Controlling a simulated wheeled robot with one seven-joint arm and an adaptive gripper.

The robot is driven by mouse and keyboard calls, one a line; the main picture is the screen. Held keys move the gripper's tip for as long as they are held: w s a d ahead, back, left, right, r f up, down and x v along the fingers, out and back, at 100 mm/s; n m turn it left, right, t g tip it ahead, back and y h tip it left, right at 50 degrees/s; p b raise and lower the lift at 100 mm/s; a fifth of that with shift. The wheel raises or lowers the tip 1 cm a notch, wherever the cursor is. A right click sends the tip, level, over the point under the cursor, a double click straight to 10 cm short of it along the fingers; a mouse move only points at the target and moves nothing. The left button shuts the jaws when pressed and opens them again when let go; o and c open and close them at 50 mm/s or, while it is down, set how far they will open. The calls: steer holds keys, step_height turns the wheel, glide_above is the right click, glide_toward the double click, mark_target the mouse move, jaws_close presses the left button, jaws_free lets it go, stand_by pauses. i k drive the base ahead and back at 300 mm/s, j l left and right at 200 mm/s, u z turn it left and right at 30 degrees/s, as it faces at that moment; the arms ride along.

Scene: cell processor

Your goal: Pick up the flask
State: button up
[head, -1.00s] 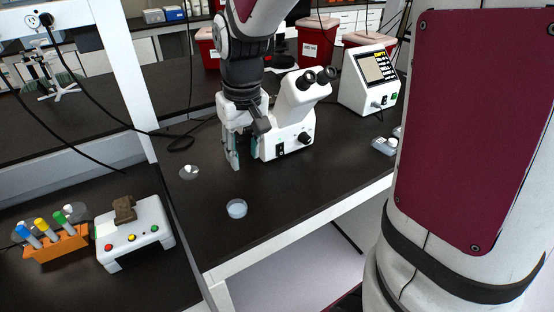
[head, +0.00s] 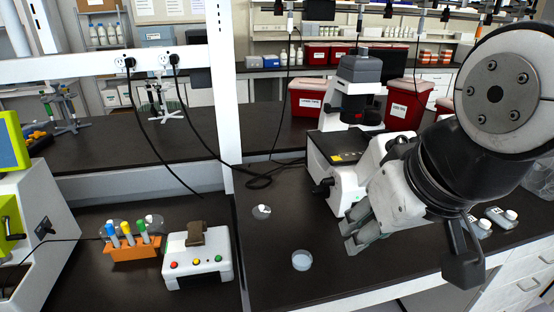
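A clear, flat flask (head: 497,215) with a white cap lies on the black bench at the right of the head view. A second, similar white-capped item (head: 480,228) lies beside it, partly hidden by my arm. My gripper (head: 358,238) is near the middle of the bench, pointing down, in front of the microscope and well to the left of the flask. Its fingers are seen at an angle and overlap, so their gap is unclear. I see nothing held in it.
A white microscope (head: 340,165) stands just behind my gripper. A shallow clear dish (head: 302,260) is on the bench to the left. A device with coloured buttons (head: 197,262) and an orange tube rack (head: 135,249) stand further left. Red bins (head: 312,98) are behind.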

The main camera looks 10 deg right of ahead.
mark_target(481, 227)
steer(key=z, duration=1.4)
steer(key=i+l, duration=0.15)
steer(key=l, duration=0.2)
steer(key=i+l+u, duration=0.15)
steer(key=l, duration=0.25)
steer(key=i+l, duration=0.1)
steer(key=l, duration=0.25)
steer(key=i+l+u, duration=0.1)
steer(key=l, duration=0.3)
